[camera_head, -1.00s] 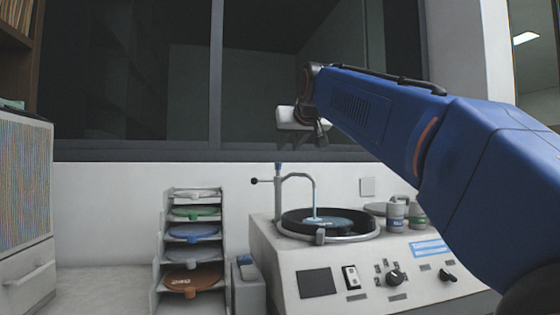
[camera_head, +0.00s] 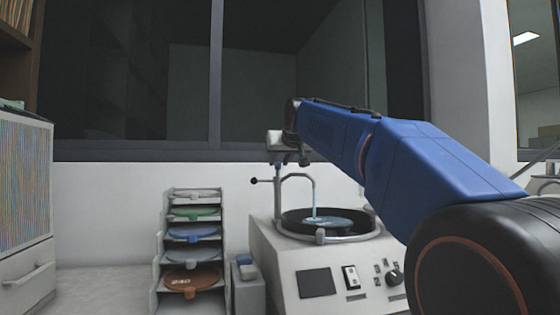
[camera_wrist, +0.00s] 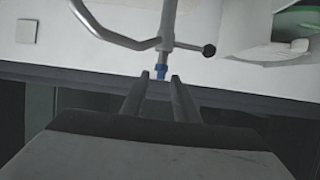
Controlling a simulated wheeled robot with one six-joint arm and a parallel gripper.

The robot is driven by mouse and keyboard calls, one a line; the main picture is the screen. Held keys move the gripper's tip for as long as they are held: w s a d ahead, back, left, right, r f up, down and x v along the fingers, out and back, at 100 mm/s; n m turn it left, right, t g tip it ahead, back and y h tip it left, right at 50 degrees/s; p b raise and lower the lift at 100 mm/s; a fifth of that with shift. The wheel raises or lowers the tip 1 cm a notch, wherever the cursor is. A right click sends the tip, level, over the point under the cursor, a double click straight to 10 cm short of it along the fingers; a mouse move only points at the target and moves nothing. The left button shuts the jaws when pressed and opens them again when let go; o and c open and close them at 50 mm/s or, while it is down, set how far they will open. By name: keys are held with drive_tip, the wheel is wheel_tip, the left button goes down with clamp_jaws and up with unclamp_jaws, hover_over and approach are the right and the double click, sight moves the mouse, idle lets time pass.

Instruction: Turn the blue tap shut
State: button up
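The blue tap is a small blue piece on top of a grey upright pipe. In the wrist view, the blue tap (camera_wrist: 161,71) sits just beyond and between the fingertips of my gripper (camera_wrist: 157,79). The two fingers are apart with a gap between them, and nothing is held. In the head view my gripper (camera_head: 284,155) points down above the pipe (camera_head: 278,200), and its fingers are hard to make out there. A side lever with a black ball (camera_head: 254,181) sticks out left from the pipe. A pale blue stream (camera_head: 314,202) runs from the curved spout.
The pipe stands by a round basin (camera_head: 290,222) on a white machine (camera_head: 272,262) with knobs and a switch. A rack (camera_head: 158,258) of coloured discs stands to the left. A dark window (camera_head: 110,152) and white wall lie behind.

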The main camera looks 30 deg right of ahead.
clamp_jaws()
drive_tip(key=shift+a+m+h, duration=0.2)
drive_tip(key=shift+m+h, duration=0.2)
drive_tip(key=shift+w+a+f+m+g+h, duration=0.1)
drive_tip(key=shift+w+a+m+g+h, duration=0.35)
drive_tip(key=shift+m+g+h, duration=1.55)
drive_tip(key=shift+w+a+r+m+g+h, duration=0.1)
drive_tip(key=shift+w+m+g+h, duration=0.65)
drive_tip(key=shift+m+g, duration=2.3)
drive_tip(key=shift+w+a+f+m+g+h, duration=0.1)
drive_tip(key=shift+w+a+m+g+h, duration=0.25)
drive_tip(key=shift+m+g+h, duration=1.7)
drive_tip(key=shift+m+g+y, duration=0.4)
drive_tip(key=shift+m+y, duration=0.1)
drive_tip(key=shift+m, duration=0.3)
